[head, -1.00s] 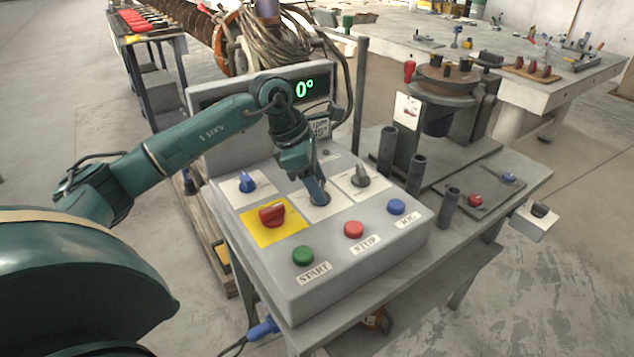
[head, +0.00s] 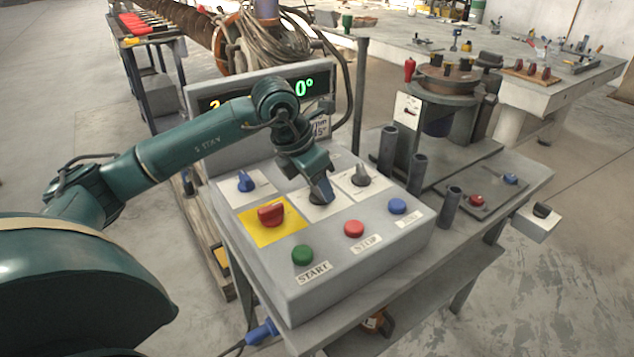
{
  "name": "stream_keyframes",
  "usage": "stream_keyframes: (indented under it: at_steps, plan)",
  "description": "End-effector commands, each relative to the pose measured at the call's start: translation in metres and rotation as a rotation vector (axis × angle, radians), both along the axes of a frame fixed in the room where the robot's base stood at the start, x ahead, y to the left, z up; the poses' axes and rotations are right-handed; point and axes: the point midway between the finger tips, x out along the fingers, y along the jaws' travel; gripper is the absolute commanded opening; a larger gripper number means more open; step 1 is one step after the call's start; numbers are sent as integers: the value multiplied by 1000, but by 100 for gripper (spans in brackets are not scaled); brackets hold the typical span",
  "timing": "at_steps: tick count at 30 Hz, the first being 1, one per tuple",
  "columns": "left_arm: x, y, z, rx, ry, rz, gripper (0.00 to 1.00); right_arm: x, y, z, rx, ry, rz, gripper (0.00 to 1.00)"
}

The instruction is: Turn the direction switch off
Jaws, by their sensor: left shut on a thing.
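The grey control box (head: 345,272) stands on a metal table. My left gripper (head: 319,192) is on the middle switch plate of the box's top and is shut on the switch there. The gripper hides most of that switch, so its angle cannot be read. A blue switch (head: 245,181) sits on the plate to the left, and a grey switch (head: 362,175) on the plate to the right. The labels of these switches are too small or hidden to read, so I cannot tell which one is named direction. My right gripper is not in view.
A red switch (head: 271,214) sits on a yellow plate close to the gripper. Green (head: 303,254), red (head: 354,228) and blue (head: 398,206) buttons line the box's front. A display (head: 300,90) stands behind my arm. Upright dark tubes (head: 417,174) stand right of the box.

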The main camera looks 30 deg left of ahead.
Motion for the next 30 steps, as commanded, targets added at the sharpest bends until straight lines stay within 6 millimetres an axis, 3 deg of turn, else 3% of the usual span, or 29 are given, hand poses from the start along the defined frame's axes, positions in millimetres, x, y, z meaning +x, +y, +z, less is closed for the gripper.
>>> stream_keyframes:
  at_steps: [13, 14, 21, 30]
  plan:
    - [0, 0, 1, 0, 0, 10, 21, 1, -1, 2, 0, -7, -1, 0]
    - [0, 0, 1, 0, 0, 10, 46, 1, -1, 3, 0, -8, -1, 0]
    - [0, 0, 1, 1, 0, 9, 66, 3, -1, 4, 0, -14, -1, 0]
    - [-1, 1, 4, 1, -1, 9, 66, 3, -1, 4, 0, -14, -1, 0]
